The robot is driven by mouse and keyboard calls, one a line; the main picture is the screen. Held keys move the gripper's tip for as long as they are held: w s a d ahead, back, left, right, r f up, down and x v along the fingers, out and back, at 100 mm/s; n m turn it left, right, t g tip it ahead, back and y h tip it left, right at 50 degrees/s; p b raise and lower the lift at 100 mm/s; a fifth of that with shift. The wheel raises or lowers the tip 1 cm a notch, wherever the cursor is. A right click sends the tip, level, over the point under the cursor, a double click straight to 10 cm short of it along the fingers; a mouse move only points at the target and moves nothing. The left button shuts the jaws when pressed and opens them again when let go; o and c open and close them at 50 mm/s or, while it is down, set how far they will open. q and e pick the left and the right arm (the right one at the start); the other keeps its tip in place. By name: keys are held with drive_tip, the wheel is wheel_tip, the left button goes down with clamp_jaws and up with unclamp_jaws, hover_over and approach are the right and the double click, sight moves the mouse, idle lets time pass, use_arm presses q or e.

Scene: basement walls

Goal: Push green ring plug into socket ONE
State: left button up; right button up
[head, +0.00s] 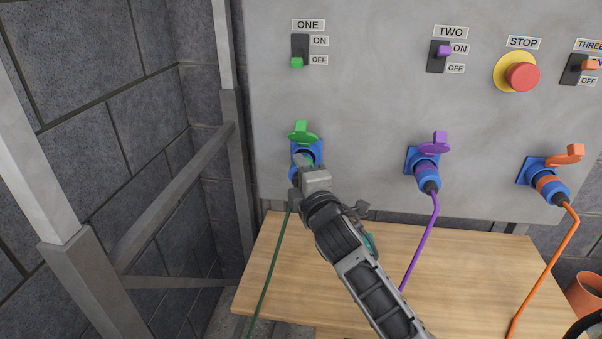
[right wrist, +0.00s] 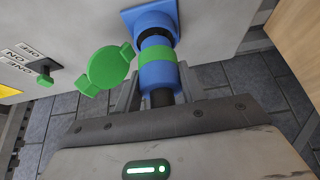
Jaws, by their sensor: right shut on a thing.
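In the right wrist view, the blue plug with the green ring (right wrist: 157,58) is between the fingers of my right gripper (right wrist: 160,92), which is shut on it. The plug is lined up with the blue socket ONE (right wrist: 150,20), its front end at the socket's mouth; I cannot tell how deep it sits. The socket's green lid (right wrist: 109,67) is swung open. In the head view, my right gripper (head: 306,178) covers most of the plug and the lower part of socket ONE (head: 319,148). The green cable (head: 275,258) hangs below. My left gripper is not in view.
Switch ONE (head: 298,52) has its green knob down at OFF. Purple (head: 427,175) and orange (head: 551,186) plugs sit in sockets to the right. A red stop button (head: 522,77) is on the grey panel (head: 370,90). A wooden table (head: 470,265) lies below; metal rails stand left.

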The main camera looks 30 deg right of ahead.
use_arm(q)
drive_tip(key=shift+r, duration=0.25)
use_arm(e)
drive_tip(key=shift+w+d, duration=0.35)
drive_tip(key=shift+w, duration=0.15)
idle(0.3)
drive_tip(key=o, duration=1.1)
drive_tip(key=shift+o, duration=0.2)
drive_tip(key=shift+s, duration=0.3)
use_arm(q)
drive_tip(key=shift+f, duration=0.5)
use_arm(e)
drive_tip(key=s+a, duration=0.2)
drive_tip(key=s, duration=1.3)
drive_tip(key=shift+a, duration=0.4)
